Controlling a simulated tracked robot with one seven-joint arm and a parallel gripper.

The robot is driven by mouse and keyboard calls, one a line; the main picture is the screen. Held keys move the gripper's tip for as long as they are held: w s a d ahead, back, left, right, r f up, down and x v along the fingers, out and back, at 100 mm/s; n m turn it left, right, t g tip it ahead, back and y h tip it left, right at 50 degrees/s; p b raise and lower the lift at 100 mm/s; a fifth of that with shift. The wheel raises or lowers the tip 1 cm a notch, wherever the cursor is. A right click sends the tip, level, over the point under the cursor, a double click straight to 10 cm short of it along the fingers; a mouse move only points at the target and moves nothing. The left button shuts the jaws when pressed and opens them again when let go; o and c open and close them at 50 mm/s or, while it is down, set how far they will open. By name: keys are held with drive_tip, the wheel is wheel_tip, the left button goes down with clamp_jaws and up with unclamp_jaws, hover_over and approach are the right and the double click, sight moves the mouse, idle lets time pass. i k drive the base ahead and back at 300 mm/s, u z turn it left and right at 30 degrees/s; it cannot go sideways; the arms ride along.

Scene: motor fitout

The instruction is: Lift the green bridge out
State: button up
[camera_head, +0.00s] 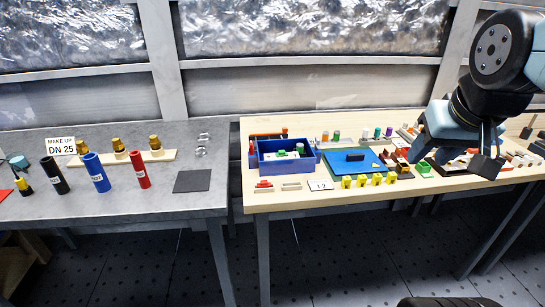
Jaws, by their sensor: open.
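Several small green pieces are on the wooden table; which one is the bridge is too small to tell for sure. A green block (424,168) sits near the table's front, right of the blue board. Green pieces (300,148) also show inside the open blue box (288,171) at the table's left, on or beside a pale part. My gripper (452,162) hangs over the right part of the table, with its jaws apart and nothing seen between them. It is right of the green block and well away from the blue box. The arm hides part of the table's back right.
A "1.2" card (319,185) is by the front edge. Coloured cylinders stand behind. The grey left bench (150,205) holds black, blue and red tubes. A gap separates the tables.

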sight(282, 152)
drive_tip(key=z, duration=0.15)
drive_tip(key=i, duration=0.95)
drive_tip(key=u, duration=0.1)
